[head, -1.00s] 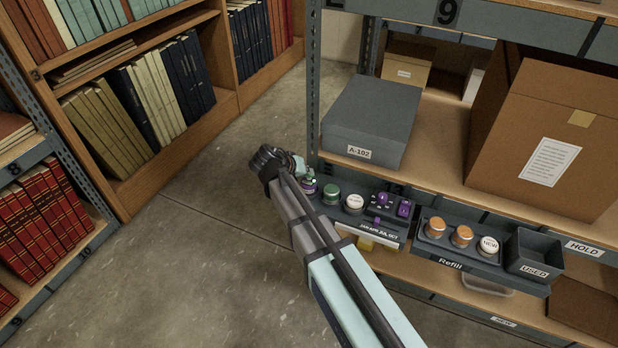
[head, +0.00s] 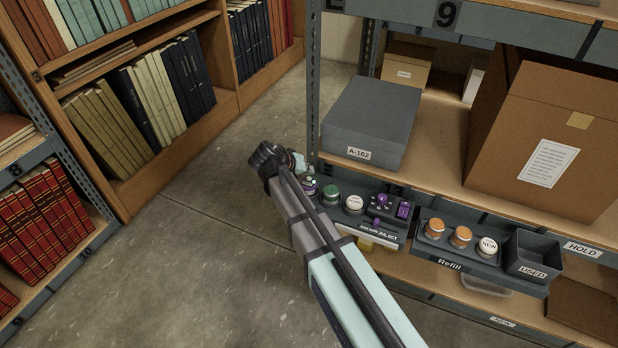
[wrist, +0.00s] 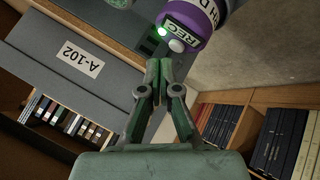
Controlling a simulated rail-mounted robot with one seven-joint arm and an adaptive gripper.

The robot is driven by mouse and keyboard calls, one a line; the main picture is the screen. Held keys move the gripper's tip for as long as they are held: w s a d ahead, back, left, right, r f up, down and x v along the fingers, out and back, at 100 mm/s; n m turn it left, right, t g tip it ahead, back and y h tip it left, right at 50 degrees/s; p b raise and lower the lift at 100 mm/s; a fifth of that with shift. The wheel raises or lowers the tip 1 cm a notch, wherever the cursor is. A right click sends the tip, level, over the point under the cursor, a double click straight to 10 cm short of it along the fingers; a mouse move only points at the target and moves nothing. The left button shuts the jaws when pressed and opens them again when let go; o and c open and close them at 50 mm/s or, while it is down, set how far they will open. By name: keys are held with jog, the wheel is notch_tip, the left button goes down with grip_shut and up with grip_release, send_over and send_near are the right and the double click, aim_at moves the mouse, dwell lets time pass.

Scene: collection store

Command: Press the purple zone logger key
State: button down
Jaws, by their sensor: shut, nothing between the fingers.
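The purple zone logger (wrist: 217,27) is a round device with a purple band at the top of the wrist view. Its face carries a REC label (wrist: 181,22), a lit green spot (wrist: 163,31) and a pale round key (wrist: 177,46). In the head view the logger (head: 310,189) stands at the left end of the shelf-front row, partly behind my arm. My gripper (wrist: 159,64) is shut and empty, its fingertips just below the logger face in the wrist view. A small gap shows between tips and key. In the head view my gripper (head: 299,162) is mostly hidden.
A green-topped jar (head: 331,194), a white-topped one (head: 354,203) and a purple-keyed panel (head: 388,207) sit to the right. The grey A-102 box (head: 370,120) stands on the shelf behind. A shelf upright (head: 313,90) rises close by. Open floor lies to the left.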

aim_at(307, 178)
jog(key=shift+r, duration=0.15)
jog(key=shift+r+p, duration=1.35)
jog(key=shift+r, duration=1.05)
